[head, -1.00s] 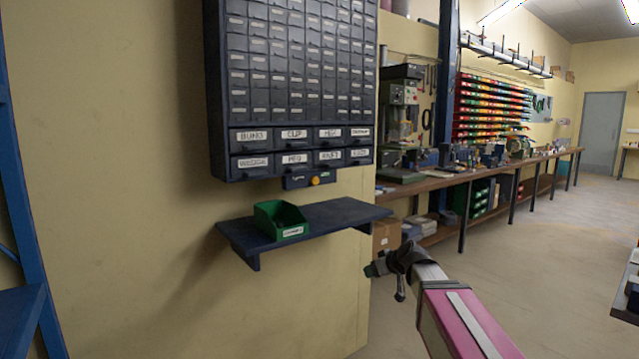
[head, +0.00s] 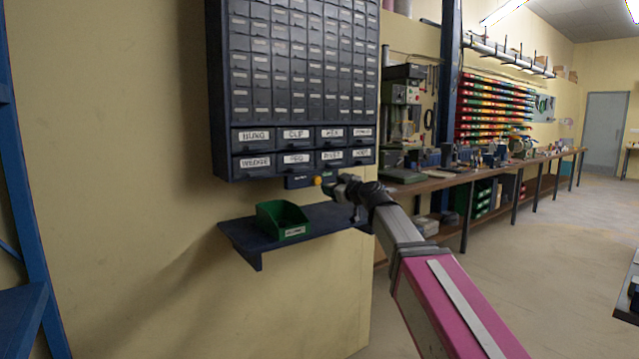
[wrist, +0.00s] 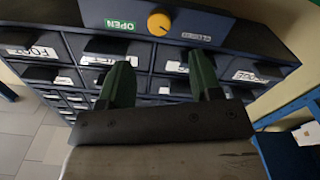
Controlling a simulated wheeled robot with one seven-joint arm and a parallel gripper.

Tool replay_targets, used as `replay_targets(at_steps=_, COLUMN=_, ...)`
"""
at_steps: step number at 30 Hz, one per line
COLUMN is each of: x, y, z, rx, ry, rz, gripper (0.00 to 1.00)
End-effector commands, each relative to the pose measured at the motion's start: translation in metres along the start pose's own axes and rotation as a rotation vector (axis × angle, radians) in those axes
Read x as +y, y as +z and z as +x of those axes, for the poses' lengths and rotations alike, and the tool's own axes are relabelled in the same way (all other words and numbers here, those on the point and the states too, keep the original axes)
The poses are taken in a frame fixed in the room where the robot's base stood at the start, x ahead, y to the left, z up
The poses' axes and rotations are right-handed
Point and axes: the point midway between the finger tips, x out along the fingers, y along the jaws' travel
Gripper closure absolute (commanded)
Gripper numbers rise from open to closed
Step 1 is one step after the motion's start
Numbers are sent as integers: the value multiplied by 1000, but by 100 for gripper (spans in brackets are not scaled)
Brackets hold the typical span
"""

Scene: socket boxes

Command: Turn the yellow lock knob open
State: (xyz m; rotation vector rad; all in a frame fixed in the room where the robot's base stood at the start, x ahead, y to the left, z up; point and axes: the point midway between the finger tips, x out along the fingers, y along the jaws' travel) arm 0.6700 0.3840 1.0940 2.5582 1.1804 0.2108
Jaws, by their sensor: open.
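The yellow lock knob (head: 318,181) sits on a small dark blue plate (head: 297,182) under the drawer cabinet (head: 290,70). In the wrist view the knob (wrist: 159,23) shows upside down, between a green OPEN label (wrist: 120,25) and a second label (wrist: 196,37) too small to read. I cannot tell for sure which way the knob points. My gripper (head: 338,187) is just right of the knob in the head view. In the wrist view my gripper (wrist: 160,62) has its two green fingers apart and empty, with the knob beyond the gap and not between them.
A dark blue shelf (head: 338,215) with a green bin (head: 282,218) is on the wall below the plate. The labelled drawers are shut above.

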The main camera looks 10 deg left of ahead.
Motion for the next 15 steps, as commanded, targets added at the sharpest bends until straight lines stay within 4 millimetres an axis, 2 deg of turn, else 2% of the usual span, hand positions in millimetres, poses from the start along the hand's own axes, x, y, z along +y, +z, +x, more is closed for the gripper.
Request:
replay_targets(at_steps=1, x=1, y=0, z=12, rx=0, ry=-1, rz=0, gripper=42)
replay_targets(at_steps=9, x=1, y=0, z=60, rx=-1, ry=-1, rz=0, gripper=42)
replay_targets(at_steps=15, x=1, y=1, z=81, rx=-1, ry=0, rz=0, gripper=42)
